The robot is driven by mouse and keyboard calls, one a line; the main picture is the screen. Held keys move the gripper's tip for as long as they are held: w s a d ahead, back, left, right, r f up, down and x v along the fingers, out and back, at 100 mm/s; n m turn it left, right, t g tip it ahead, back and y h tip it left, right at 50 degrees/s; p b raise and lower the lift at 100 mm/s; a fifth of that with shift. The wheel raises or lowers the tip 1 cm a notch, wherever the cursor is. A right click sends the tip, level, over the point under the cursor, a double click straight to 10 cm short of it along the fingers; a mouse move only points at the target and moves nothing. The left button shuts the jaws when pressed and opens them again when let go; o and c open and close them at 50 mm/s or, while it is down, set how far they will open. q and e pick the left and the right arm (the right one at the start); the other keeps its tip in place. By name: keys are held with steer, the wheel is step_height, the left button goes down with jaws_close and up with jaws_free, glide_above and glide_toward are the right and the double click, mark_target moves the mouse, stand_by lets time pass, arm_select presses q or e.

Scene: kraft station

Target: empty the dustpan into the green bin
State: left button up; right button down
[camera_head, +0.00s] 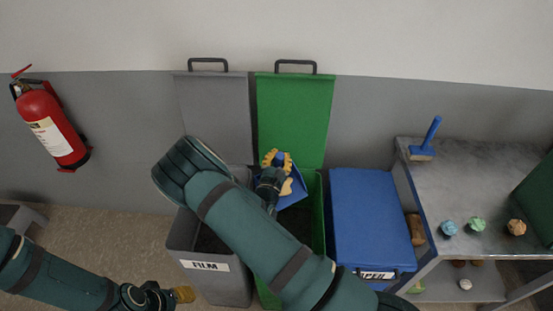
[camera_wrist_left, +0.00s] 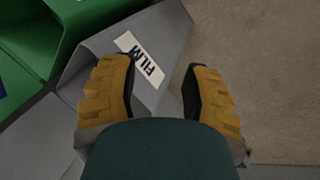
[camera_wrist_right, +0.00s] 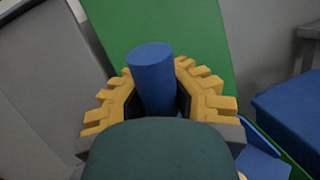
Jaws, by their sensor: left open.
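The blue dustpan (camera_head: 297,190) is over the open green bin (camera_head: 319,215), whose green lid (camera_head: 295,115) stands raised against the wall. My right gripper (camera_head: 278,160) is shut on the dustpan's round blue handle (camera_wrist_right: 152,75). Part of the pan (camera_wrist_right: 262,163) shows low right in the right wrist view. A small tan piece (camera_head: 287,187) shows against the pan; my arm hides much of the pan and the bin's mouth. My left gripper (camera_head: 184,294) is open and empty, low in front of the grey FILM bin (camera_head: 206,266); its fingers (camera_wrist_left: 162,78) are apart.
A closed blue bin (camera_head: 372,215) stands right of the green bin. The grey bench (camera_head: 465,180) at right holds a blue-handled brush (camera_head: 430,138) and several crumpled balls (camera_head: 477,223). A red extinguisher (camera_head: 52,128) hangs on the left wall.

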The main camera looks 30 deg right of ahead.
steer(key=shift+s+r+m+h+b, duration=0.3)
steer(key=shift+s+m+b, duration=0.15)
steer(key=shift+s, duration=0.05)
steer(key=shift+s+r+m+h+b, duration=0.25)
steer(key=shift+s+m+h+b, duration=0.05)
steer(key=shift+s+m+b, duration=0.15)
steer(key=s+r+m+g+h+b, duration=0.1)
steer(key=s+m+g+h+b, duration=0.3)
steer(key=s+m+h+b, duration=0.3)
steer(key=shift+s+d+r+m+h+b, duration=0.2)
steer(key=shift+s+d+m+h+b, duration=0.35)
steer(key=shift+s+m, duration=1.55)
steer(key=shift+w+a, duration=0.2)
